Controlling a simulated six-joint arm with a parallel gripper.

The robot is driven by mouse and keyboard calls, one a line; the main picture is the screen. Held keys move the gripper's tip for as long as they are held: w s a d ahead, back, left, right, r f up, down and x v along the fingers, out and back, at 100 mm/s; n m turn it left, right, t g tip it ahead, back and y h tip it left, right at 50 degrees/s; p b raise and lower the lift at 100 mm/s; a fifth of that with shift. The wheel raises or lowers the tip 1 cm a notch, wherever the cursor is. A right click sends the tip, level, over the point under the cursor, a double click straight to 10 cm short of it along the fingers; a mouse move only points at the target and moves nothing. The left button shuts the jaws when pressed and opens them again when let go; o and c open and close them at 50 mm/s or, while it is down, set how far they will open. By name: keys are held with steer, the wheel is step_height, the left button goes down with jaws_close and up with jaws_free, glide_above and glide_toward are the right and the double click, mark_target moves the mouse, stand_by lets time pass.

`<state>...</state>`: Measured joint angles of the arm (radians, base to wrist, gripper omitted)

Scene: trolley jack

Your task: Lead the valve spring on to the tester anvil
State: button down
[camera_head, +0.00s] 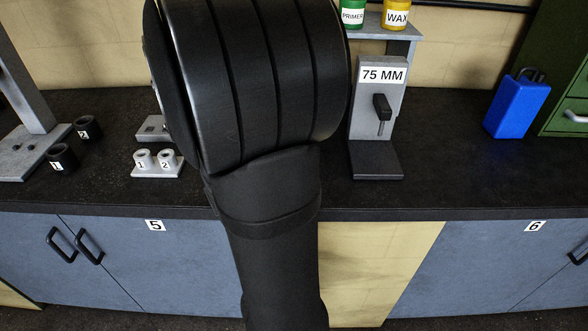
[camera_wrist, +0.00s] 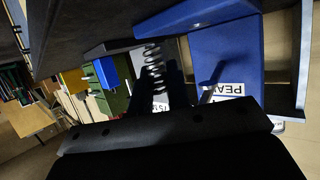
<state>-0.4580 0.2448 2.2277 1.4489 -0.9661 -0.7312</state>
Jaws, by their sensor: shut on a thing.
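The valve spring (camera_wrist: 153,64), a dark coil, shows in the wrist view ahead of my gripper (camera_wrist: 172,88). My gripper is shut on it; the fingers are dark and hard to make out. A blue device, probably the tester (camera_wrist: 222,55), stands beside it with a partly hidden label reading "PEA". Its blue slab (camera_wrist: 195,18) lies on the counter, which is at the top of this turned view. The spring's upper picture end is close to the slab's edge; I cannot tell whether they touch. The anvil is not clear. In the head view my arm hides gripper, spring and tester.
A grey 75 MM stand (camera_head: 376,112) is right of my arm on the dark counter (camera_head: 440,150). A blue container (camera_head: 517,106) stands further right. A small rack (camera_head: 157,165) with pieces 1 and 2 and two black cups (camera_head: 62,158) are at left. Counter between stand and container is clear.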

steer(key=shift+w+f, duration=0.2)
steer(key=shift+w, duration=1.6)
steer(key=shift+w+f, duration=0.2)
steer(key=shift+w, duration=1.65)
steer(key=shift+w+f, duration=0.2)
steer(key=shift+w, duration=1.6)
steer(key=shift+f, duration=0.15)
steer(key=c, duration=1.3)
jaws_free()
steer(key=v, duration=1.7)
steer(key=shift+s, duration=0.2)
steer(key=shift+a, duration=0.2)
steer(key=v, duration=0.6)
steer(key=shift+s+a, duration=0.2)
steer(key=shift+s, duration=0.15)
